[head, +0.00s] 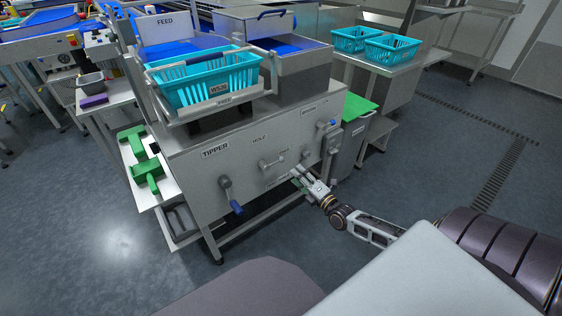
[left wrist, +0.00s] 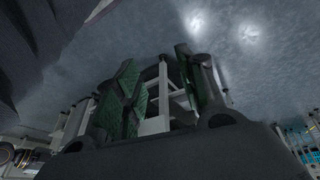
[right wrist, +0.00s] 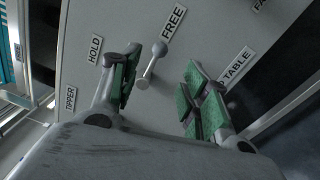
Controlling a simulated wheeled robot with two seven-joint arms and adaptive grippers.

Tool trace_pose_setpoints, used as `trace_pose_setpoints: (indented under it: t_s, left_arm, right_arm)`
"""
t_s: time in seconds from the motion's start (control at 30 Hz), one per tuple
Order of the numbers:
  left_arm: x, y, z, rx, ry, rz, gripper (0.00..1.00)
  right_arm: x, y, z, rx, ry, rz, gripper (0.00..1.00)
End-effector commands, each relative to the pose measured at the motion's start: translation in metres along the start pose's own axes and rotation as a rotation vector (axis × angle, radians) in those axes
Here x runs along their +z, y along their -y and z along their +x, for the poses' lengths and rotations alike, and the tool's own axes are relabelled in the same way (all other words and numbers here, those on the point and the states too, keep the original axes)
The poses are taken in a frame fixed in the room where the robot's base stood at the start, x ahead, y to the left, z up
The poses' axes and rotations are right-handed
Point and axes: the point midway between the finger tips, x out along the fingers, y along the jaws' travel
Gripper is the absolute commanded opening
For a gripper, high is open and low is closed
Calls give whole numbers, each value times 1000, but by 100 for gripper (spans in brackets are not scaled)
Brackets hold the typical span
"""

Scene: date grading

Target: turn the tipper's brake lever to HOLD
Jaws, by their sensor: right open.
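The brake lever (right wrist: 151,67) is a short light-grey bar with a ball knob on the grey tipper panel (head: 190,160). In the right wrist view its knob points toward the FREE label (right wrist: 174,22). The HOLD label (right wrist: 95,50) is to the left of it, and in the head view HOLD (head: 259,139) is above the lever (head: 270,163). My right gripper (right wrist: 160,85) is open in front of the panel, its green-padded fingers on either side of the lever with nothing held. It also shows in the head view (head: 300,178). My left gripper (left wrist: 160,85) is open and empty, away from the panel.
A teal basket (head: 205,80) rests on top. Green scoops (head: 147,165) lie on a side shelf. The floor in front is clear.

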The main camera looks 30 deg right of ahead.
Motion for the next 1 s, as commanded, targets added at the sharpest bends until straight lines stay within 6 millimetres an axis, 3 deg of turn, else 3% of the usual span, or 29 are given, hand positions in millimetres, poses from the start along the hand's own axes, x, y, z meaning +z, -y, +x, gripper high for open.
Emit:
trace_pose_setpoints:
  t_s: [1.0]
  left_arm:
    - [11, -9, 67, 66, -116, -35, 39]
  right_arm:
    - [0, 1, 76, 1, -1, 0, 46]
